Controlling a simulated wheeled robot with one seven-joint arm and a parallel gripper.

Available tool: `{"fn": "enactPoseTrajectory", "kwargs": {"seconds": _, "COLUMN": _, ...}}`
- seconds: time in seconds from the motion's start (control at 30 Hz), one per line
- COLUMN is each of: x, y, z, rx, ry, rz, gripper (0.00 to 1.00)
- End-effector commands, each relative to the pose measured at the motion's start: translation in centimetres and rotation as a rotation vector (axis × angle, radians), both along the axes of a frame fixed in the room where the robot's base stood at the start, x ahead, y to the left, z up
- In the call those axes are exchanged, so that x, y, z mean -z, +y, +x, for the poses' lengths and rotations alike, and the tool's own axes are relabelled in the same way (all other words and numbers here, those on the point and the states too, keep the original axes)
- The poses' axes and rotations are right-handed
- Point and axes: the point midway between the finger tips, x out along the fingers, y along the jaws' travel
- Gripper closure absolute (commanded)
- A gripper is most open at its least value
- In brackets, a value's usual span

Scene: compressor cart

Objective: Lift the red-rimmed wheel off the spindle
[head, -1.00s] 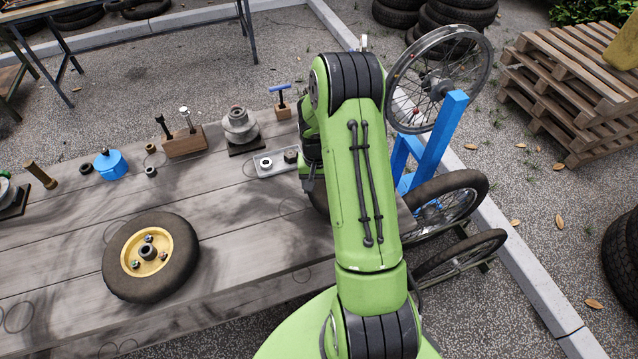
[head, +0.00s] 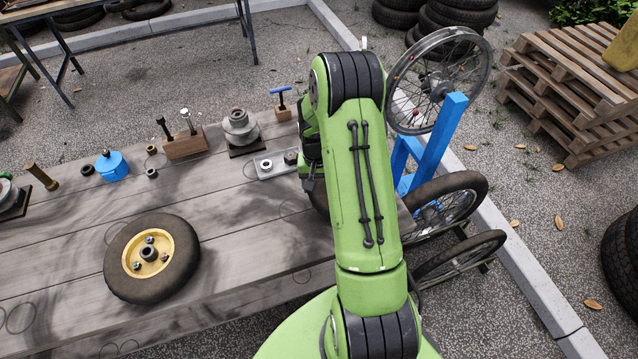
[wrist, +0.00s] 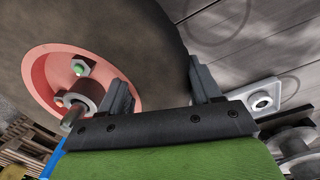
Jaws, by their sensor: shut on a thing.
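The red-rimmed wheel (wrist: 48,72) fills the upper left of the wrist view, with a broad dark tyre, a green-marked nut on the rim and a grey hub. A metal rod end, seemingly the spindle (wrist: 73,117), shows at the hub; how far the hub sits on it I cannot tell. My gripper (wrist: 158,76) is shut on the tyre, one finger over the rim side and the other on the far side. In the head view my green arm hides the gripper and nearly all of this wheel.
A yellow-rimmed wheel (head: 152,258) lies flat on the wooden bench (head: 235,250). A small grey tray (head: 276,164) and a flanged grey hub (head: 239,127) are near my gripper. A blue stand (head: 437,140) and spoked wheels (head: 440,80) stand at the right.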

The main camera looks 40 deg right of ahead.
Motion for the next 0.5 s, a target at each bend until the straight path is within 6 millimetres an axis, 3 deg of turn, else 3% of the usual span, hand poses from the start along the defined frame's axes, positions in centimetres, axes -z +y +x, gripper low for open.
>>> {"fn": "enactPoseTrajectory", "kwargs": {"seconds": 0.5, "x": -2.3, "y": -0.1, "z": 0.0, "rx": 0.001, "ry": -0.001, "rz": -0.002, "gripper": 0.79}}
